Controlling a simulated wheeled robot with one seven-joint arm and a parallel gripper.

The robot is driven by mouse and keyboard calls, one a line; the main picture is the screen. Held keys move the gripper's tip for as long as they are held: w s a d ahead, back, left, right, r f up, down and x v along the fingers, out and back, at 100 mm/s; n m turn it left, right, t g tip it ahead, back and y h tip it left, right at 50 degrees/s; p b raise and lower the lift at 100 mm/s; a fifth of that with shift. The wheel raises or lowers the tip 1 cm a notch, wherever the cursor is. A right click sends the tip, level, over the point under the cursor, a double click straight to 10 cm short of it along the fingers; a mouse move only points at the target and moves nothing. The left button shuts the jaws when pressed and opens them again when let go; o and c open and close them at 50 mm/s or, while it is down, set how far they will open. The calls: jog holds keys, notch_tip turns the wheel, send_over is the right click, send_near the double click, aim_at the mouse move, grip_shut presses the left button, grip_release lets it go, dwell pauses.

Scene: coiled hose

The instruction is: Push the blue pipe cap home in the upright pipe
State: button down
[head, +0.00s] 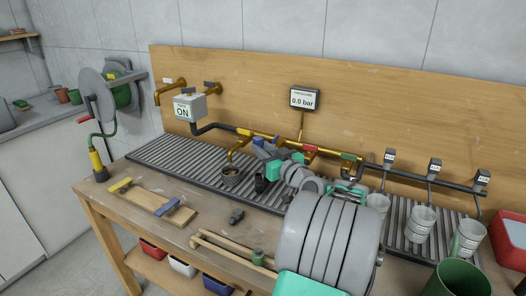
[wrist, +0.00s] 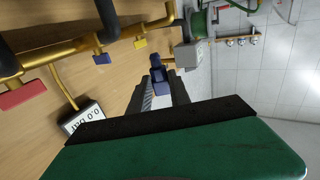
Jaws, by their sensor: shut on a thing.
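My gripper (wrist: 160,88) is shut on a small dark blue piece, the blue pipe cap (wrist: 157,74), at its fingertips in the wrist view. In the head view my gripper (head: 264,153) is above the slatted drain grate, close in front of the brass pipe run. The cap is too small and crowded there to tell from the blue valve handle (head: 258,141) behind. I cannot make out the upright pipe for certain in either view, nor whether the cap touches it.
A brass spout (head: 238,153) hangs over a small dark basket (head: 231,176) left of my gripper. A pressure display (head: 304,99) reads 0.0 bar. A wooden board with yellow and blue clamps (head: 150,200) lies front left. Cups (head: 420,222) stand at right.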

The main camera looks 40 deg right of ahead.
jog(key=shift+f+b, duration=0.2)
jog(key=shift+b, duration=0.15)
notch_tip(320, 180, down, 6)
jog(key=b, duration=0.6)
jog(key=shift+s+r, duration=0.1)
jog(key=shift+f, duration=0.3)
jog(key=shift+f, duration=0.25)
jog(key=shift+f, duration=0.2)
jog(key=shift+f, duration=0.4)
jog(key=shift+a+f, duration=0.1)
jog(key=shift+f, duration=0.65)
dwell(1.8)
